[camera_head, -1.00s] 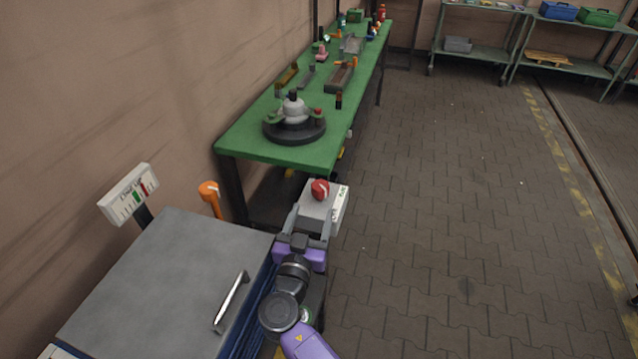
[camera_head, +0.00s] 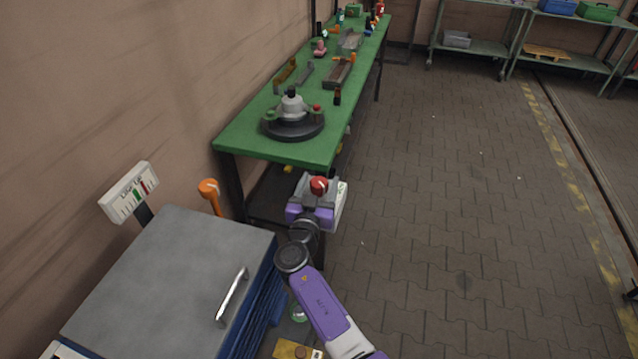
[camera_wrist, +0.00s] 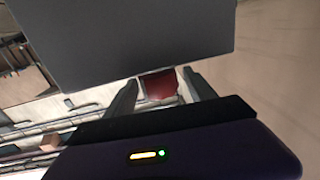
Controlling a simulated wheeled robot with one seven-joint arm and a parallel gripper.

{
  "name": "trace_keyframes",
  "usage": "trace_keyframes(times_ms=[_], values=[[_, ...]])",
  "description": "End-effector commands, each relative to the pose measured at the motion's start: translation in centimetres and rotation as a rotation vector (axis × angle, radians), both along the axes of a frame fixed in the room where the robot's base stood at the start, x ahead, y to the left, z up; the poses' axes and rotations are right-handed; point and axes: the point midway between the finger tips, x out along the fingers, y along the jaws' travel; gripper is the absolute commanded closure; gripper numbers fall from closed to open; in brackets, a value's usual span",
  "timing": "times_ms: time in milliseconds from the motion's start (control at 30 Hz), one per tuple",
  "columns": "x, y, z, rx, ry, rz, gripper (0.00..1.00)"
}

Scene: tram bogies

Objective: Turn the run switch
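The run switch is a red round knob (camera_head: 319,185) with a pale mark, on top of a light grey box (camera_head: 341,205) in front of the green workbench. My gripper (camera_head: 317,190) is at the box, with its purple body just on the near side of the knob. In the wrist view my two grey fingers (camera_wrist: 162,95) stand apart, one on each side of the red knob (camera_wrist: 159,84). I cannot tell whether either finger touches it. A large dark grey surface hides much of the wrist view above the knob.
A grey-topped cabinet (camera_head: 170,270) with a metal handle stands at the lower left. An orange-topped post (camera_head: 209,190) and a gauge sign (camera_head: 129,192) stand behind it. The green workbench (camera_head: 240,135) holds several parts. The paved floor to the right is clear.

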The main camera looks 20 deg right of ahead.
Motion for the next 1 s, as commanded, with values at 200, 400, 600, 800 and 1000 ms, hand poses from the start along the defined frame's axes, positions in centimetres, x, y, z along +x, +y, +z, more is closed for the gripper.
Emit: trace_keyframes(times_ms=[200,400,600,800,1000], values=[[-0.03,0.02,-0.01,0.000,0.000,0.000,0.77],[-0.04,0.00,-0.04,0.000,0.000,0.001,0.98],[-0.01,-0.23,-0.28,0.001,0.002,0.033,0.98],[-0.09,-0.42,-0.59,0.003,0.003,0.136,0.98],[-0.09,-0.50,-0.45,0.004,0.005,0.303,0.98]])
